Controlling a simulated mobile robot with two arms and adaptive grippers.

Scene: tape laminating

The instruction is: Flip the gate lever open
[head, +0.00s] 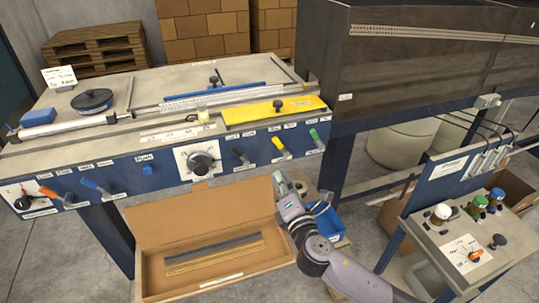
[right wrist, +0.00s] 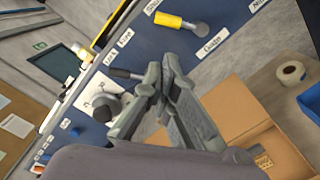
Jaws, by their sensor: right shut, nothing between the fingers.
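My right gripper (head: 279,182) is in front of the panel, below the yellow lever. In the right wrist view my right gripper (right wrist: 160,78) is shut and empty. The black lever (right wrist: 126,74) points toward its fingertips; contact is unclear. The yellow lever (right wrist: 178,22) lies beyond them. My left gripper is out of view.
A round knob (head: 201,163) on a white plate is left of the black lever. An open cardboard box (head: 150,262) stands below the panel, with a blue bin (head: 326,222) to its right. A control stand (head: 425,240) is at the right.

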